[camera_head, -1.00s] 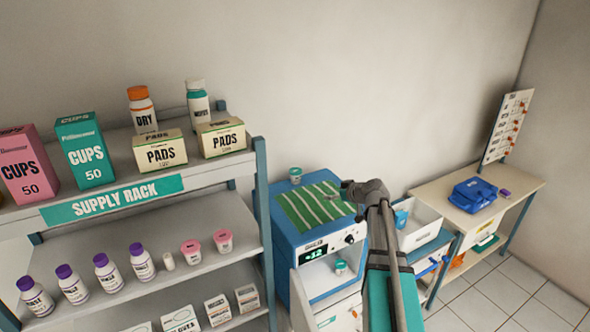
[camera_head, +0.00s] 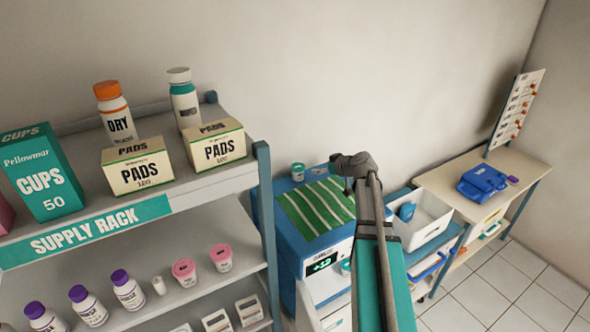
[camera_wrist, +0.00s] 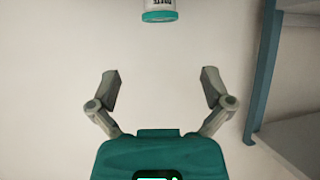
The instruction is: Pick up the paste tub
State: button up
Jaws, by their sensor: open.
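A small white tub with a teal lid (camera_head: 297,171) stands on the back left corner of the blue cabinet's top, beside a green-striped mat. In the wrist view a tub (camera_wrist: 159,10) with a dark label, partly legible as paste, is cut off by the top edge, teal end down; it looks like the same one. My gripper (camera_head: 352,165) is over the right side of the cabinet, right of the tub. In the wrist view my gripper (camera_wrist: 160,88) has its fingers spread and empty, apart from the tub.
The supply rack (camera_head: 262,180) stands close on the left with boxes, bottles and two pink tubs (camera_head: 221,257). Its blue post shows in the wrist view (camera_wrist: 262,70). A white bin (camera_head: 430,222) and a table with a blue case (camera_head: 483,183) are on the right.

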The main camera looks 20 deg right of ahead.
dwell(0.4)
jog(key=b, duration=0.4)
send_near(299, 166)
jog(key=x, duration=0.4)
jog(key=shift+s+f, duration=0.15)
jog(key=shift+w+a+f, duration=0.1)
jog(key=shift+w+a, duration=0.05)
jog(key=shift+w, duration=0.2)
jog(key=shift+b+x, duration=1.25)
jog(key=shift+x, duration=1.35)
jog(key=shift+a, duration=0.1)
jog(key=c, duration=1)
jog(key=shift+c, duration=0.2)
